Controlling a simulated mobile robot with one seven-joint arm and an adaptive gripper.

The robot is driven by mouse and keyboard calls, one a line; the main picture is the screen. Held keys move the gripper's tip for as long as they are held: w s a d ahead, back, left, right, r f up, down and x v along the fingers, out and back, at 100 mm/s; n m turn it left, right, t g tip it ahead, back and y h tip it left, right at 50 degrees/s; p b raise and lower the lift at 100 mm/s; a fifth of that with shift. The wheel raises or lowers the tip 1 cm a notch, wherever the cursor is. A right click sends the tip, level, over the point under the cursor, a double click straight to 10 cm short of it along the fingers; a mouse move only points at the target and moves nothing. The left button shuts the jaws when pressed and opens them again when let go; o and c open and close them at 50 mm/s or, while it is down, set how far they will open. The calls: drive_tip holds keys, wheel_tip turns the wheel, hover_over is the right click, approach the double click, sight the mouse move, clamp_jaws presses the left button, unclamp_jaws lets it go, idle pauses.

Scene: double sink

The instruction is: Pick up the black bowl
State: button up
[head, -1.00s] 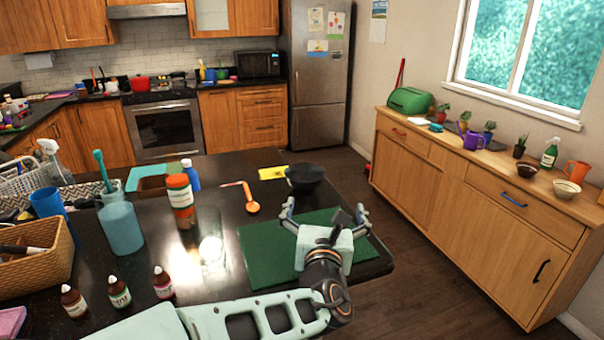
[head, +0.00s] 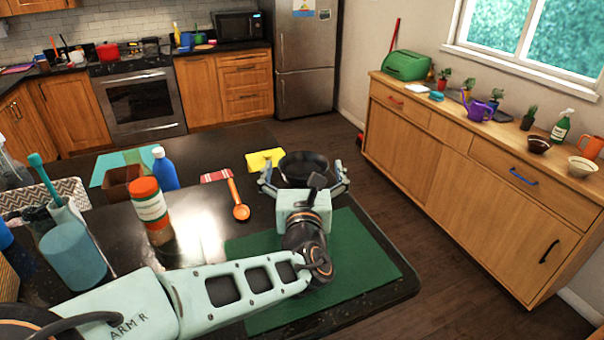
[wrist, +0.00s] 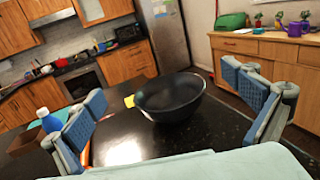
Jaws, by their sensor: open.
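The black bowl (head: 302,168) stands upright on the dark counter, just beyond the green mat, near the counter's far right edge. In the wrist view the bowl (wrist: 171,98) lies ahead, between the two finger pads and a little beyond them. My gripper (head: 304,180) is open and empty, with one finger to the left of the bowl and one to the right. Neither finger visibly touches it. The near side of the bowl is partly hidden by my gripper in the head view.
A yellow item (head: 265,159) lies just left of the bowl, and an orange spoon (head: 239,205) lies further left. A red-capped bottle (head: 150,208) and a blue bottle (head: 164,169) stand on the left. The green mat (head: 365,260) is flat under my arm.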

sight(303, 178)
wheel_tip(303, 178, down, 6)
drive_tip(key=shift+r+b, duration=0.15)
drive_tip(key=shift+b, duration=0.4)
drive_tip(key=shift+w+r, duration=0.15)
drive_tip(key=shift+w, duration=0.15)
drive_tip(key=shift+w+p, duration=0.45)
drive_tip(key=shift+w, duration=3.05)
drive_tip(key=shift+c, duration=0.3)
drive_tip(key=c, duration=1.2)
drive_tip(key=shift+r, duration=0.1)
